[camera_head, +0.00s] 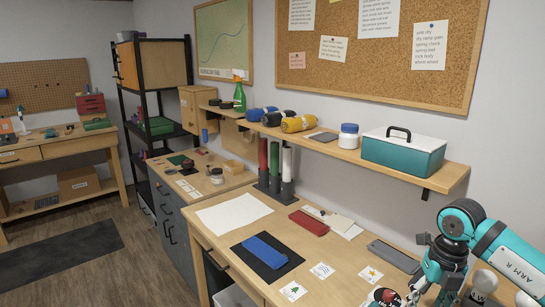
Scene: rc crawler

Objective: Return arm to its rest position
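My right arm (508,255), teal with black joints and marked "ARM R", comes in at the lower right and bends down over the right end of the workbench (222,246). Its lower end is crowded against the bottom edge of the view, and I cannot make out whether its fingers are open or shut or hold anything. A round red and black thing (384,297) shows beside it, cut off by the bottom edge. My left arm and gripper are not in view.
On the workbench lie a blue item on a black mat (291,270), a red case (309,222), a grey bar (394,256), picture cards (322,270) and white paper (233,212). A shelf above holds a teal toolbox (402,153) and a white jar (348,139).

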